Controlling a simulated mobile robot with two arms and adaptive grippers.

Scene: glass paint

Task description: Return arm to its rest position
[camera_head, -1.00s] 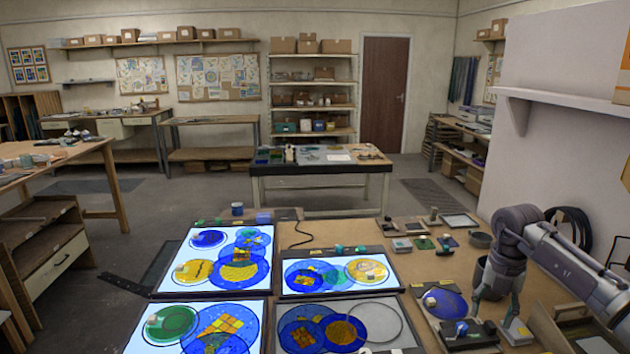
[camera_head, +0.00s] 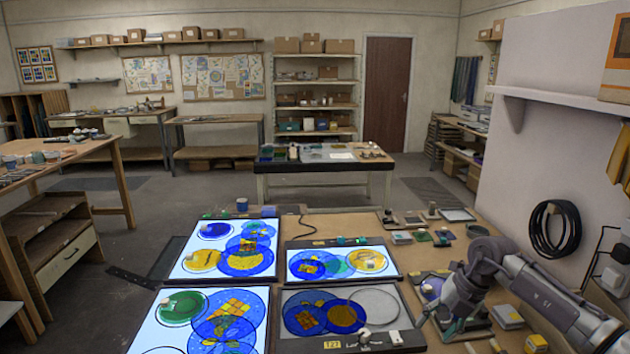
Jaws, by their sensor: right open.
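My right arm comes in from the lower right. Its gripper (camera_head: 438,322) points down over the right part of the workbench, beside the dark tray (camera_head: 437,277) with a blue glass piece. Its fingers are apart, and I see nothing held between them. The wrist and forearm hide part of the tray and the bench behind. I cannot tell whether the fingertips touch anything. My left gripper is not in view.
Lit panels with blue, green and yellow glass lie at left (camera_head: 179,273) and centre (camera_head: 292,270). A grey, unlit panel (camera_head: 385,327) is left of the gripper. Small boxes (camera_head: 507,316) lie right of it. A coiled black cable (camera_head: 546,246) hangs on the right wall.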

